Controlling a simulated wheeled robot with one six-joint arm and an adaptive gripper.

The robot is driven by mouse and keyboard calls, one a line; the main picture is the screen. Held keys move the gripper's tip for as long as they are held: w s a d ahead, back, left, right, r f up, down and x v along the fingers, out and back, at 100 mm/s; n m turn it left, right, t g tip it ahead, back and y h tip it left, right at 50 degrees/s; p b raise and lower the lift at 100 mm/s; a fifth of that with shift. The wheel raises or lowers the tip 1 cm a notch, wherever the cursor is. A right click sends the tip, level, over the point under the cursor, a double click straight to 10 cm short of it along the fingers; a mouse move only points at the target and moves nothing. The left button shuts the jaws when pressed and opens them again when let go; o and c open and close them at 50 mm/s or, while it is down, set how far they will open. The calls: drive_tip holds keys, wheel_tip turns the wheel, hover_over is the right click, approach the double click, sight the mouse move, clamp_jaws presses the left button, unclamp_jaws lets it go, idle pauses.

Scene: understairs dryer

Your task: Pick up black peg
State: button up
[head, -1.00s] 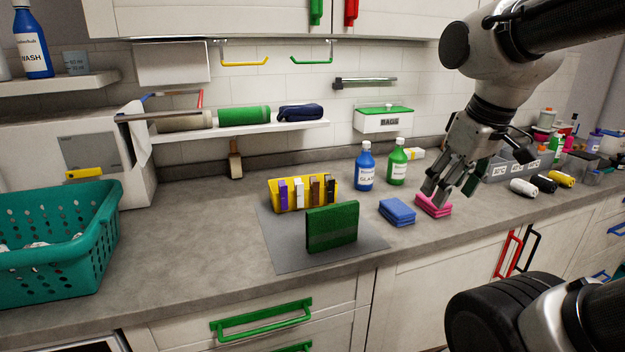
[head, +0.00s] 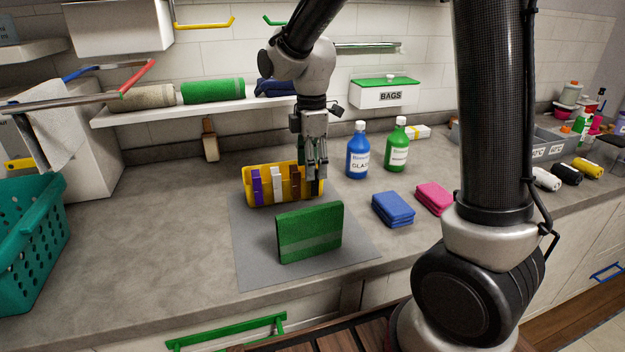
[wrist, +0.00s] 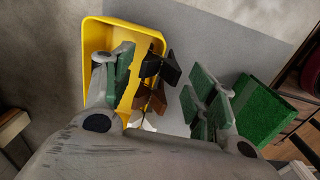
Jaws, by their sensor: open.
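The black peg (wrist: 152,66) shows in the wrist view at the end of a row of pegs clipped on the edge of a yellow tray (wrist: 97,40). In the head view my gripper (head: 316,172) points down over the tray's right end and mostly hides the black peg. In the wrist view my gripper (wrist: 162,75) is open, with one green-padded finger on each side of the black and brown pegs. The fingers look apart from the black peg. The brown peg (wrist: 150,97) is beside it. In the head view the white peg (head: 277,186) and purple peg (head: 257,187) stand further left.
The counter to the left is clear up to a teal basket (head: 30,240).

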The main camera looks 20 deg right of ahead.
drive_tip(key=f, duration=0.4)
drive_tip(key=shift+d+f, duration=0.1)
drive_tip(key=shift+d, duration=0.1)
drive_tip(key=c, duration=0.8)
drive_tip(key=shift+o, duration=0.2)
